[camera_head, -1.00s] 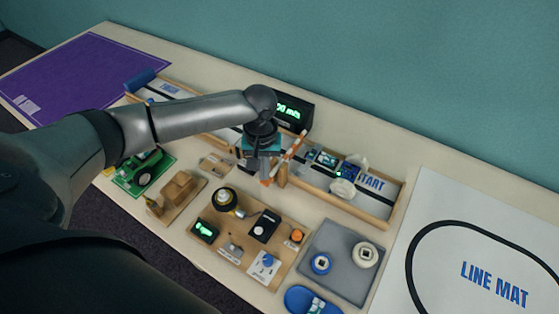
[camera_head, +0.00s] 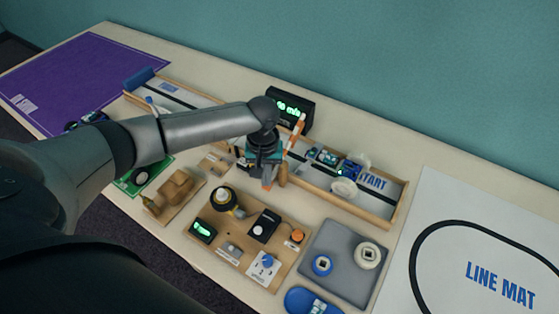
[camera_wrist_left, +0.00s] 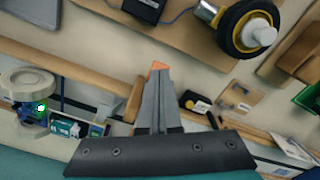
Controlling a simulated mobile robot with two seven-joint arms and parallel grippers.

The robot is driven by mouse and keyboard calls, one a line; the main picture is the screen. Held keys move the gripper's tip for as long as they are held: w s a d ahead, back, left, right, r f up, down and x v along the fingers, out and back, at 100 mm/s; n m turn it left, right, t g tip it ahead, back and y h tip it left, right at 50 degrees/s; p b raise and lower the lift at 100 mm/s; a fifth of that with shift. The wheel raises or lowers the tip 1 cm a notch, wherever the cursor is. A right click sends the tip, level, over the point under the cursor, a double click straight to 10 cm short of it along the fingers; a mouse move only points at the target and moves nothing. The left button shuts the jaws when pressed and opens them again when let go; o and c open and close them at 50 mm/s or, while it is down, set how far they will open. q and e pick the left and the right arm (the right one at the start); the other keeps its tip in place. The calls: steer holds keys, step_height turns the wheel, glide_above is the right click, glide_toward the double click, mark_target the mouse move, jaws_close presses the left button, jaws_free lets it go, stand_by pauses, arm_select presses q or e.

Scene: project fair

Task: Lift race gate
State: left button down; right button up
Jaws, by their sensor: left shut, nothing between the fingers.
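The race gate shows in the head view as an orange-and-white striped bar (camera_head: 297,134) slanting steeply up beside a short wooden post (camera_head: 283,175) on the track's near wall. My left gripper (camera_head: 267,182) points down just left of the post, shut and empty. In the left wrist view its shut fingers (camera_wrist_left: 157,95) are beside the post (camera_wrist_left: 133,100), with orange showing at their tips. The striped bar cannot be made out there. A small car with white wheels (camera_head: 344,187) stands on the track to the right of the gate, near START. My right gripper is not in view.
A black display with green digits (camera_head: 290,107) stands behind the track. A wooden board (camera_head: 217,258) with switches and a knob lies in front, with a grey tray (camera_head: 343,262) to its right. A white line mat (camera_head: 470,210) lies far right.

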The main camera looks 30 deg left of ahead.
arm_select(q)
steer(key=shift+f, duration=0.45)
